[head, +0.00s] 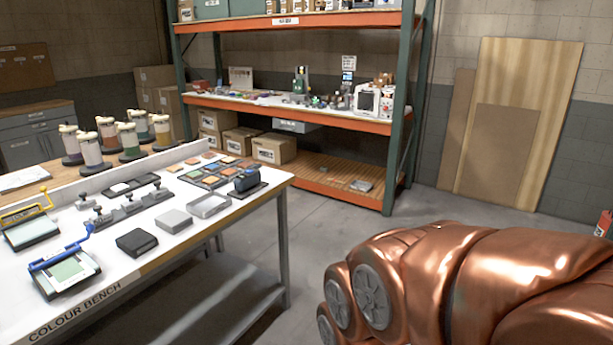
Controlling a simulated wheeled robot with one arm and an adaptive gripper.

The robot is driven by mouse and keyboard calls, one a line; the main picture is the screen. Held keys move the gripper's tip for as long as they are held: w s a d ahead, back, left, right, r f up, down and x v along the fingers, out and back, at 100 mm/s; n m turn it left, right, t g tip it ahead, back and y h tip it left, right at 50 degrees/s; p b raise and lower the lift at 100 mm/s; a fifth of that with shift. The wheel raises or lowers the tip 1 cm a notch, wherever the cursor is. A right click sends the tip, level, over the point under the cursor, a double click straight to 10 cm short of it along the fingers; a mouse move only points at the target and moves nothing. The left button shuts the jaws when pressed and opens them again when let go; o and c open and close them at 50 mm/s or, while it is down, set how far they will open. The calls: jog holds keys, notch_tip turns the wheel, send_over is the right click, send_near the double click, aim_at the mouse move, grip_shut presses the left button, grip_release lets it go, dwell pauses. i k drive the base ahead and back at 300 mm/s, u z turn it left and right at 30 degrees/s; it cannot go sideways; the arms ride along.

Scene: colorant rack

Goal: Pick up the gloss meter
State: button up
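No readable label marks the gloss meter, so I cannot tell for sure which object it is. A small dark blue and black device (247,180) stands on a dark flat base at the right end of the white colour bench (212,222). A black rounded block (137,242) lies near the bench's front edge, with a grey block (174,221) behind and right of it. Either the blue device or the black block could be the meter. My gripper is not in view. The large copper-coloured body at lower right appears to be my arm.
Blue-handled (65,269) and yellow-handled (30,226) devices stand at the bench's left. An open grey tray (209,205) and coloured sample tiles (210,176) lie farther back. An orange-beamed rack (300,113) stands behind. Floor (330,220) between bench and rack is clear.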

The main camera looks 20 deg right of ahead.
aim_at(244, 181)
jog(key=z, duration=1.25)
jog(key=i, duration=5.25)
jog(key=u, duration=3.6)
